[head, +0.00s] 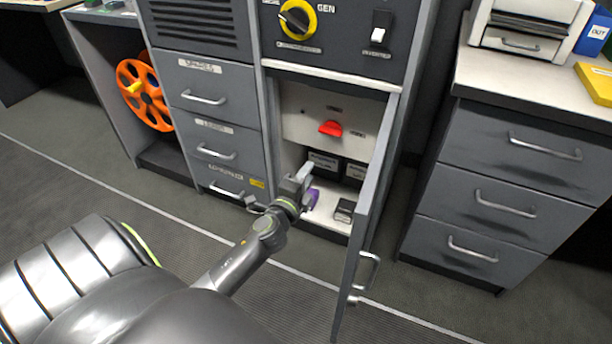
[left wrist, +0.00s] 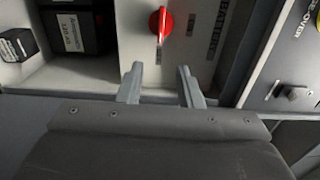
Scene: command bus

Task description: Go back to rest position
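My left gripper (head: 303,174) reaches into the open lower compartment of the grey cabinet (head: 330,88). In the left wrist view its two fingers (left wrist: 159,75) are apart with nothing between them. A red switch handle (head: 331,128) is on the compartment's back panel, above the gripper in the head view. The red handle also shows in the left wrist view (left wrist: 162,22), beyond the fingertips and apart from them. My right gripper is not in view.
The cabinet door (head: 372,205) stands open just right of my arm. A purple item (head: 313,197) and a dark block (head: 344,210) are on the compartment floor. Drawers (head: 215,150) are on the left, a drawer unit (head: 500,200) on the right. Floor (head: 200,205) shows in front.

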